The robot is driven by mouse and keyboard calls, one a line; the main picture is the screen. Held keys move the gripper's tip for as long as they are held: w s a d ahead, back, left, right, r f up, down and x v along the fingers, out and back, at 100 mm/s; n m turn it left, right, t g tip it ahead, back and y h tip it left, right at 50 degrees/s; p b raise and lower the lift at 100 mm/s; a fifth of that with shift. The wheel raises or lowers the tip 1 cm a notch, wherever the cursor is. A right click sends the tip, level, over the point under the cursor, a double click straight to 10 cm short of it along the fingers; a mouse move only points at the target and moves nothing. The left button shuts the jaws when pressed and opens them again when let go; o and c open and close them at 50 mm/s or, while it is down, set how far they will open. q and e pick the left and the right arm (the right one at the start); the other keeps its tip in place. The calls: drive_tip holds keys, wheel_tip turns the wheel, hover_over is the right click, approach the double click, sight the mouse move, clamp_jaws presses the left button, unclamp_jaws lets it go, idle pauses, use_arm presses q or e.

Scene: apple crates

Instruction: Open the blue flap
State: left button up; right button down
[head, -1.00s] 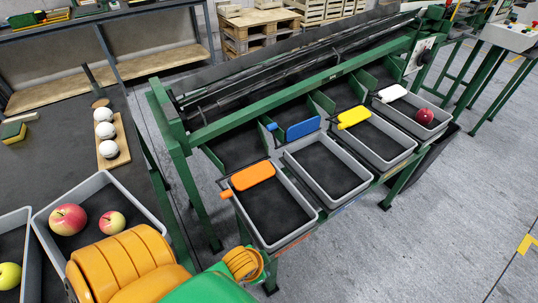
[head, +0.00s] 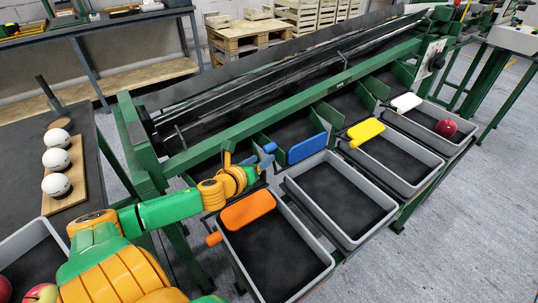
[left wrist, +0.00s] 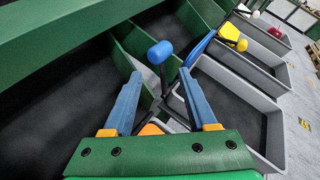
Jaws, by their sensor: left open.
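The blue flap (head: 307,147) stands tilted up at the back edge of the second grey crate from the left. Its blue knob (head: 270,147) sticks out to its left. My left gripper (head: 258,162) is open and empty, close to this knob on the near left side. In the left wrist view the blue knob (left wrist: 160,52) is ahead of and between the two blue fingers (left wrist: 160,82), apart from them. The blue flap (left wrist: 199,48) shows there to the right of the knob. My right gripper is not in view.
An orange flap (head: 247,209) lies over the nearest crate (head: 318,277), close below my left arm. Yellow (head: 366,131) and white (head: 406,102) flaps stand farther right. A green sorter frame (head: 300,119) runs behind. A red apple (head: 446,127) lies in the far crate.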

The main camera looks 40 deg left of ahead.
sight(270, 152)
use_arm(q)
drive_tip(key=shift+w, duration=0.45)
drive_tip(key=b+x, duration=0.1)
drive_tip(key=x, duration=0.3)
drive_tip(key=shift+w+f, duration=0.15)
drive_tip(key=shift+w, duration=0.2)
clamp_jaws()
drive_tip(key=shift+a, duration=0.1)
